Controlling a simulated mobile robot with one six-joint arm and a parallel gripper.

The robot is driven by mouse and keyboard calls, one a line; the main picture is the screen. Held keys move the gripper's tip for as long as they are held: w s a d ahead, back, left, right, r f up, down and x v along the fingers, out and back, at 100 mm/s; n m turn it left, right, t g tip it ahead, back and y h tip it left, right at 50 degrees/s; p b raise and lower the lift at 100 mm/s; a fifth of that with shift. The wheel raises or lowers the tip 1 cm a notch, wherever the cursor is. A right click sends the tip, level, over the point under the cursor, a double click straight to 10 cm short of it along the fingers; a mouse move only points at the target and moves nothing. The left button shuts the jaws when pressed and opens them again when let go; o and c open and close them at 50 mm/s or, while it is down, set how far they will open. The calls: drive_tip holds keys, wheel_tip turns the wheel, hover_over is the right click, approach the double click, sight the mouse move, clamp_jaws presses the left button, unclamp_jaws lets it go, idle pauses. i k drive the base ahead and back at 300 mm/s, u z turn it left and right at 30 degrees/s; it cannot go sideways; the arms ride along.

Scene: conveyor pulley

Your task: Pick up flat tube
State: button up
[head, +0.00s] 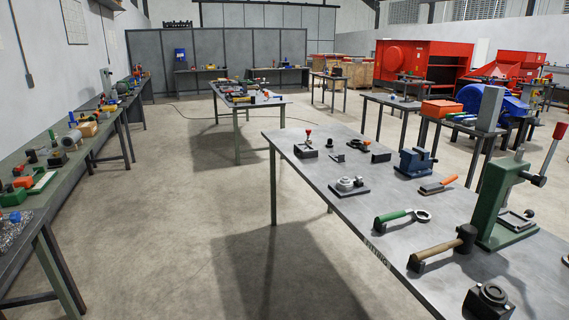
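I cannot pick out a flat tube with certainty; many items on the benches are too small to tell. My gripper is not in view. The near grey table (351,220) on the right holds a green-handled tool (398,217), a hammer (440,250), an orange-handled tool (438,185) and a round fitting on a plate (348,186). A dark block with a round opening (489,301) sits at its near edge.
A green lever press (497,205) and a blue vise (415,162) stand on the near table. A cluttered bench (75,165) lines the left wall. Another tool table (245,101) stands mid-room. Bare concrete floor (185,215) lies between them. Red machinery (422,65) is behind.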

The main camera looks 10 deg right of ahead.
sight(385, 155)
drive_tip(key=u, duration=0.1)
drive_tip(key=i, duration=2.3)
drive_tip(key=u, duration=0.65)
drive_tip(key=i, duration=1.2)
drive_tip(key=u, duration=0.2)
